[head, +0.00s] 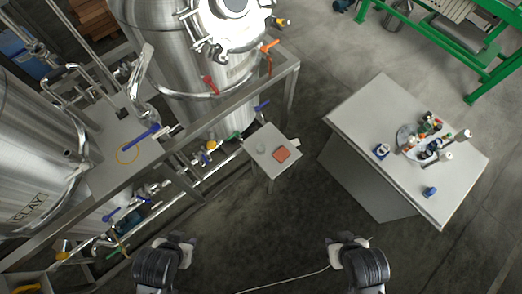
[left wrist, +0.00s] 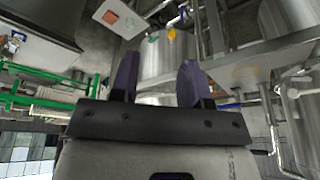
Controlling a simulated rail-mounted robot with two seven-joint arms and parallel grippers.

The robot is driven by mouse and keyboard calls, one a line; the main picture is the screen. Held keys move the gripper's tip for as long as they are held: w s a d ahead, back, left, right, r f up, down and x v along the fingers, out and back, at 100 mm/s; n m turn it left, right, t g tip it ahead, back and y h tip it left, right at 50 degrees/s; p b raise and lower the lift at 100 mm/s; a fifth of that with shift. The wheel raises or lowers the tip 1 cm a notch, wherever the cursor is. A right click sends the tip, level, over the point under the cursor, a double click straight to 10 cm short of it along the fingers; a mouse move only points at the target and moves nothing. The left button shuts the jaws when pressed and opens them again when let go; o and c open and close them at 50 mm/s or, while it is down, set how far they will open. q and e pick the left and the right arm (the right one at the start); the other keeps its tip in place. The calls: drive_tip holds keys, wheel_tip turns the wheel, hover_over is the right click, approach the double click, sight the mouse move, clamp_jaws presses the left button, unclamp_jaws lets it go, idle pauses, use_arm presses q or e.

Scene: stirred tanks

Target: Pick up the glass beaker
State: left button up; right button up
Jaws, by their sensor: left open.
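A small clear glass beaker (head: 262,149) stands on the left part of a small grey side table (head: 267,169) in the head view. It is faint against the pale top. My left gripper (left wrist: 158,72) is open, with two purple fingers apart and nothing between them in the left wrist view. In the head view my left arm is at the bottom, left of the side table and well apart from it. My right arm is at the bottom right of centre, and its fingers cannot be made out. The side table top also shows in the left wrist view (left wrist: 122,27).
An orange-red square (head: 282,155) lies beside the beaker. Steel tanks (head: 190,55) with pipes and valves stand at the left. A large grey table (head: 365,110) with a round tray (head: 404,133) and several bottles is at the right. The floor between is mostly clear, with a thin cable.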

idle(0.5)
use_arm(q)
drive_tip(key=o, duration=0.8)
drive_tip(key=shift+d, duration=0.15)
drive_tip(key=shift+c, duration=0.2)
